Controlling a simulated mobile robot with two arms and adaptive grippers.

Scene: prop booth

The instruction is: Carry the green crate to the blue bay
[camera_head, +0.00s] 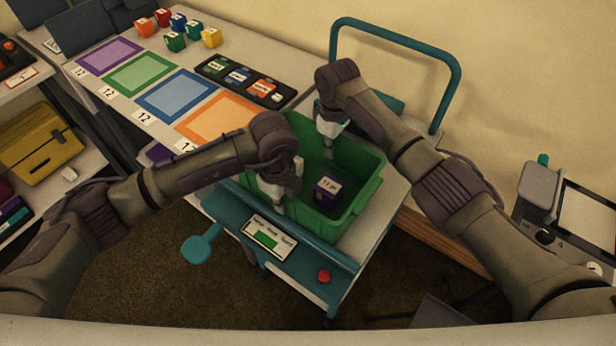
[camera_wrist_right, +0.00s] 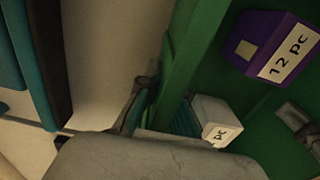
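The green crate (camera_head: 365,195) sits on a teal-framed cart, with a purple box (camera_head: 328,192) labelled "12 pc" inside. The right wrist view shows the crate wall (camera_wrist_right: 185,60), the purple box (camera_wrist_right: 265,45) and a white-labelled box (camera_wrist_right: 215,120) inside. My right gripper (camera_head: 328,148) is at the crate's far rim; one finger lies along the wall's outer side, and its grip is unclear. My left gripper (camera_head: 280,206) is at the near-left rim, fingertips mostly hidden. The blue bay (camera_head: 175,95) is a bare blue rectangle on the table to the left.
Purple (camera_head: 108,55), green (camera_head: 140,74) and orange (camera_head: 222,117) bays flank the blue one. A black tray (camera_head: 245,82) with small labelled blocks lies behind them. Several coloured cubes stand at the table's back. The cart's teal handle (camera_head: 395,38) rises behind the crate.

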